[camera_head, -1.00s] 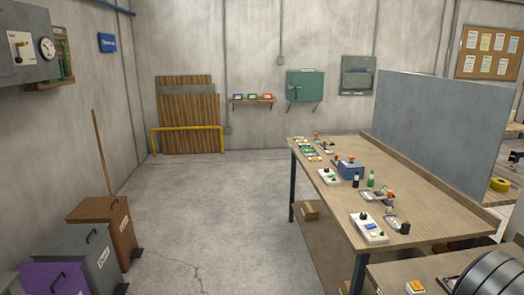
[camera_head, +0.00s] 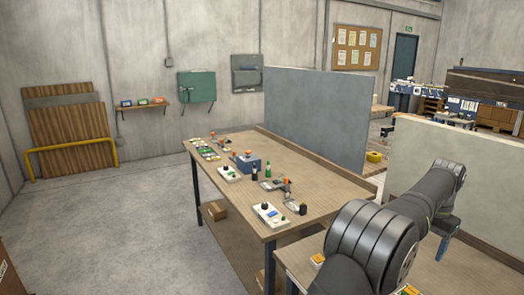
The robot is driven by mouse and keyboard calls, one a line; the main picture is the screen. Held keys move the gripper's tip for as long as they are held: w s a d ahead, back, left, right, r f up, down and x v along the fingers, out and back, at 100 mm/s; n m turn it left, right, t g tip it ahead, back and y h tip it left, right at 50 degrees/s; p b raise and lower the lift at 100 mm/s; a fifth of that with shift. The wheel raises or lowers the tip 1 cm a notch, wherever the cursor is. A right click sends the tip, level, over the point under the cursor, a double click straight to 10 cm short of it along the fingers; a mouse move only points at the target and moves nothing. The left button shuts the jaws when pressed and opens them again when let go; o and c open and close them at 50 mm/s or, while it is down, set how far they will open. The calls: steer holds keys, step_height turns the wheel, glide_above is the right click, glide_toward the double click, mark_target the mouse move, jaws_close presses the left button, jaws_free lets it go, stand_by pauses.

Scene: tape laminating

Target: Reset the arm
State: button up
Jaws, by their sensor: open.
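My dark grey arm (camera_head: 375,245) rises at the lower right and reaches away over a wooden bench top.
A long wooden table (camera_head: 305,181) stands left of the arm, with white switch boxes (camera_head: 271,215), a blue box (camera_head: 248,164) and small bottles on it. A grey panel (camera_head: 315,115) stands at its far edge. A cream panel (camera_head: 470,180) is behind the arm. Open floor lies left.

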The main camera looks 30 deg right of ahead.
mark_target(410, 292)
step_height(410, 292, down, 18)
steer(key=shift+r, duration=0.1)
step_height(410, 292, up, 9)
steer(key=shift+f, duration=0.2)
steer(key=shift+r, duration=0.5)
steer(key=o, duration=0.8)
steer(key=w+a+r+n+g+h, duration=0.15)
steer(key=a+r+n, duration=0.25)
steer(key=a+n, duration=0.5)
steer(key=w+a+r+n+g+h, duration=0.1)
steer(key=w+a+r+n, duration=0.25)
steer(key=a+n, duration=0.5)
steer(key=shift+y, duration=0.25)
steer(key=x, duration=0.9)
steer(key=shift+s+d+r, duration=0.15)
steer(key=shift+d, duration=0.05)
steer(key=shift+r, duration=0.1)
